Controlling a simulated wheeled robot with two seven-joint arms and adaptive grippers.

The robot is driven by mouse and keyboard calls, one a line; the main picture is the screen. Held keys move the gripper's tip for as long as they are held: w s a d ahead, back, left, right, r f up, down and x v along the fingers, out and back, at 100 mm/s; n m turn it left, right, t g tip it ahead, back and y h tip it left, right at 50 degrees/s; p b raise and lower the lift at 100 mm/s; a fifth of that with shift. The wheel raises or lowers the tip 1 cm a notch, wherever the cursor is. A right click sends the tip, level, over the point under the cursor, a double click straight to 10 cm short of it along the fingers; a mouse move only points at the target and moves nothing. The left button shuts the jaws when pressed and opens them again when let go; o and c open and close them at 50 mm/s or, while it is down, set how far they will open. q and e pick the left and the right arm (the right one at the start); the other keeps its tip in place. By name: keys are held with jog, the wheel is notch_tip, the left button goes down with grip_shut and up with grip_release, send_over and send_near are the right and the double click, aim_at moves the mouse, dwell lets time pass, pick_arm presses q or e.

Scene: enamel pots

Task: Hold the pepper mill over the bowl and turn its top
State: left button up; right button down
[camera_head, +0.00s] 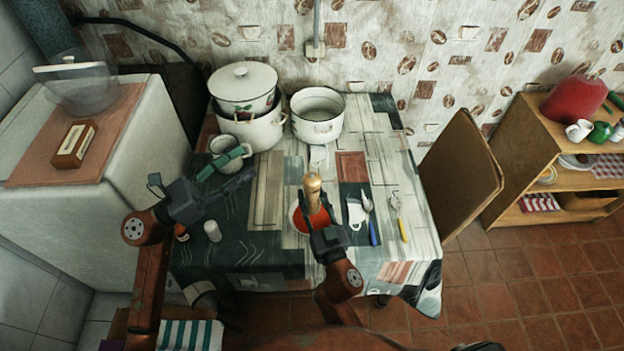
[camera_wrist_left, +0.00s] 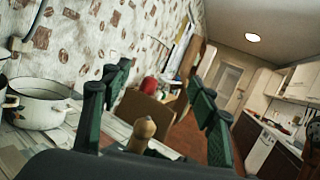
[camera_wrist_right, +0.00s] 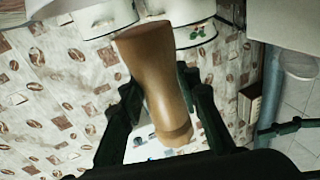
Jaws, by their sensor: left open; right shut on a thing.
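The wooden pepper mill (camera_head: 312,183) is held upright in my right gripper (camera_head: 320,212), which is shut on it. It fills the middle of the right wrist view (camera_wrist_right: 158,75), between the two fingers. The bowl (camera_head: 296,222), with orange-red contents, is on the table, partly hidden behind the mill and my right gripper. The mill appears over the bowl; its height above it is unclear. My left gripper (camera_head: 238,171) is open and empty, left of the mill. The mill's rounded top (camera_wrist_left: 145,128) shows beyond its spread fingers in the left wrist view.
A lidded pot stack (camera_head: 244,100) and an open white pot (camera_head: 317,115) stand at the table's back. A white mug (camera_head: 226,150) is behind my left gripper. Cutlery (camera_head: 400,215) lies right of the bowl. A chair (camera_head: 460,175) is at the table's right side.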

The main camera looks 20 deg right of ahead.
aim_at(312, 180)
pick_arm(q)
jog(key=s+d+f+m+g+y, duration=0.1)
jog(key=d+f+y, duration=0.15)
jog(key=f, duration=0.45)
jog(key=s+d+f+m+g+y, duration=0.1)
jog(key=d+f+m, duration=0.1)
jog(key=d+f, duration=0.3)
jog(key=d, duration=0.3)
jog(key=w+d, duration=0.1)
jog(key=d, duration=0.2)
jog(key=w+d+f, duration=0.1)
jog(key=d, duration=0.3)
jog(key=shift+c, duration=0.4)
jog(key=shift+w, duration=0.15)
jog(key=c, duration=1.1)
